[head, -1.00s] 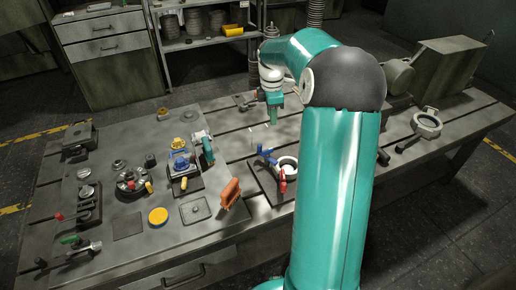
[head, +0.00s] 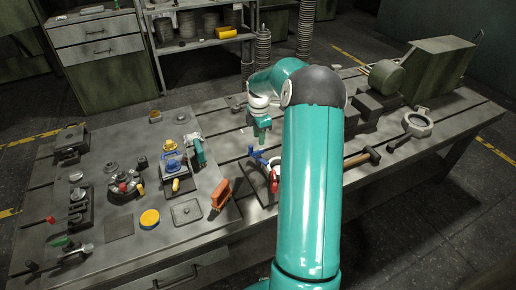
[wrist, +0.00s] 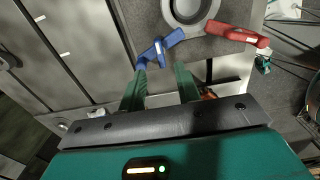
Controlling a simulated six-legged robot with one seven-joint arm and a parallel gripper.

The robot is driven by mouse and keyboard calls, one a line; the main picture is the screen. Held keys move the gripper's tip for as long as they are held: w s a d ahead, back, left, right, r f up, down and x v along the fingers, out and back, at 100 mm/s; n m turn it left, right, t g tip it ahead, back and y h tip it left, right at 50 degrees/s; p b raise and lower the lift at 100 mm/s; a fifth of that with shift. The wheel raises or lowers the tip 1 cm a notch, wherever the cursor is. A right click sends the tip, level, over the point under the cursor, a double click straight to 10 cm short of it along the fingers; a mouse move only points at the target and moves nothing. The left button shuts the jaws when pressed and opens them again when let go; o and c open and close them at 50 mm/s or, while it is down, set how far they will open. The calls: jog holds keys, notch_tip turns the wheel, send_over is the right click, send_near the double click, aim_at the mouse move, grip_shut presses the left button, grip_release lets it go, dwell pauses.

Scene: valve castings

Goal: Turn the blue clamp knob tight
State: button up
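The blue clamp knob (head: 257,155) is a winged handle on a dark square plate (wrist: 224,46) that also carries a pale round ring (wrist: 190,8). In the wrist view the blue clamp knob (wrist: 160,48) lies just beyond my fingertips. A matching red handle (wrist: 238,33) sits on the other side of the ring. My gripper (wrist: 160,68) is open, with two green fingers apart and nothing between them. In the head view my gripper (head: 263,138) is just above the blue knob. My arm hides part of the plate and ring there.
An orange-handled brush (head: 220,194) lies left of the plate. A blue and yellow fixture (head: 174,165) stands further left. The slotted bench top (head: 220,124) is clear behind the knob.

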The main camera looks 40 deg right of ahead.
aim_at(259, 150)
notch_tip(259, 150, down, 7)
jog(key=shift+r, duration=0.1)
jog(key=shift+a, duration=0.1)
grip_shut()
